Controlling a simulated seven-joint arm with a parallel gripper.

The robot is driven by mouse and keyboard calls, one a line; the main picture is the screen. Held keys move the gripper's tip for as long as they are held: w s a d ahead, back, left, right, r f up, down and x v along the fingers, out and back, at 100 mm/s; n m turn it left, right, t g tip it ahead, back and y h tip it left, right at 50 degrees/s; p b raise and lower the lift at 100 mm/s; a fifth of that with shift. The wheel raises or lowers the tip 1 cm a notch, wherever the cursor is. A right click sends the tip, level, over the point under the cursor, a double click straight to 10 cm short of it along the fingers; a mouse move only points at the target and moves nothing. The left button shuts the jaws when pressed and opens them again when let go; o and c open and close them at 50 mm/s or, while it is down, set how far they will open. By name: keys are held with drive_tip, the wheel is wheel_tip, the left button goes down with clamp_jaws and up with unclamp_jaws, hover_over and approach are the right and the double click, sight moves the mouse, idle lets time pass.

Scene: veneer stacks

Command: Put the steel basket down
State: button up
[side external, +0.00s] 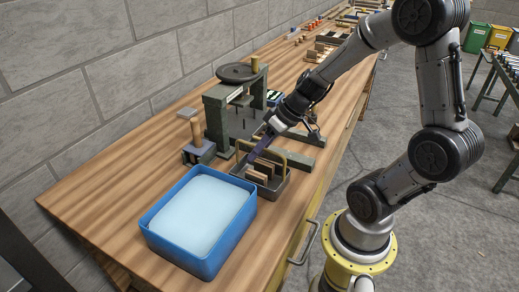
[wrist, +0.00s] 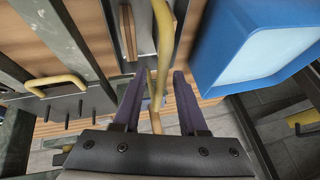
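The steel basket (side external: 277,190) is a dark grey open tray with a yellow carrying handle (side external: 292,157) and upright wooden pieces (side external: 262,168) in it. In the side view it appears to rest on the bench beside the blue tub. My gripper (side external: 256,156) is over the basket at its handle. In the wrist view my gripper (wrist: 157,100) has its two purple fingers apart, with the yellow handle (wrist: 163,45) running between them. The basket (wrist: 146,30) shows at the top, partly cut off. Contact between the fingers and handle cannot be made out.
A blue tub (side external: 165,237) with a pale surface inside stands close in front of the basket. A dark green press (side external: 218,115) and a small block with a wooden post (side external: 198,150) stand behind. Bare bench (side external: 110,200) lies left of the tub.

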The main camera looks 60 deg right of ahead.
drive_tip(key=shift+r, duration=0.25)
drive_tip(key=v, duration=1.4)
drive_tip(key=s+a+n+h, duration=0.1)
drive_tip(key=s+a+h, duration=0.1)
drive_tip(key=s+a, duration=0.4)
drive_tip(key=a, duration=0.4)
drive_tip(key=shift+g, duration=0.3)
drive_tip(key=shift+o, duration=0.4)
drive_tip(key=shift+s+a+f, duration=0.15)
drive_tip(key=shift+s+a, duration=0.2)
drive_tip(key=shift+s, duration=0.1)
